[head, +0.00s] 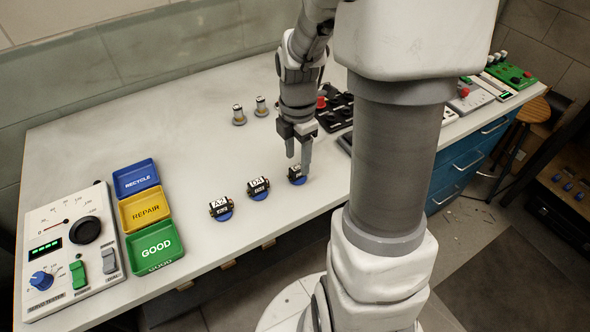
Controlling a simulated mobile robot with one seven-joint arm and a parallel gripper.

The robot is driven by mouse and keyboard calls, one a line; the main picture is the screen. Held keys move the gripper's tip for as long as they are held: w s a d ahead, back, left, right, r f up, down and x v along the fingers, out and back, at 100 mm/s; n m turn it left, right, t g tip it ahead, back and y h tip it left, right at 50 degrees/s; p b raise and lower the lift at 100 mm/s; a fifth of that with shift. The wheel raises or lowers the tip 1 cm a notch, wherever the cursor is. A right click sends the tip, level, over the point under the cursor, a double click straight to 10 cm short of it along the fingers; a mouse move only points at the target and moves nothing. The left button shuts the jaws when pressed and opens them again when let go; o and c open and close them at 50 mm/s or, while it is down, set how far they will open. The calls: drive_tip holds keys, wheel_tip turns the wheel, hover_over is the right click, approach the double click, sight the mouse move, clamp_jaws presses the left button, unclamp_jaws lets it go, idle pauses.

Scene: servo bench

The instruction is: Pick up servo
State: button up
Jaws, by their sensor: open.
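Three small black servos with white labels stand in a row near the front edge of the bench, each on a blue round base. The left servo (220,208) and the middle servo (258,188) are uncovered. The right servo (296,175) is directly at my gripper (297,155), which points down at it with the jaws open. One finger comes down beside the right servo and partly hides it. I cannot tell whether the fingers touch it.
Blue RECYCLE (136,178), yellow REPAIR (145,208) and green GOOD (154,247) trays stand at the left beside a white servo tester (70,250). Two small metal parts (239,115) stand behind. Black controls (337,112) lie right of my gripper. The bench middle is clear.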

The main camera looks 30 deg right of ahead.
sight(298, 167)
drive_tip(key=f, duration=0.3)
drive_tip(key=f+b, duration=0.1)
drive_tip(key=f, duration=0.1)
drive_tip(key=shift+w+d, duration=0.25)
drive_tip(key=shift+w, duration=0.05)
drive_tip(key=shift+c, duration=0.2)
clamp_jaws()
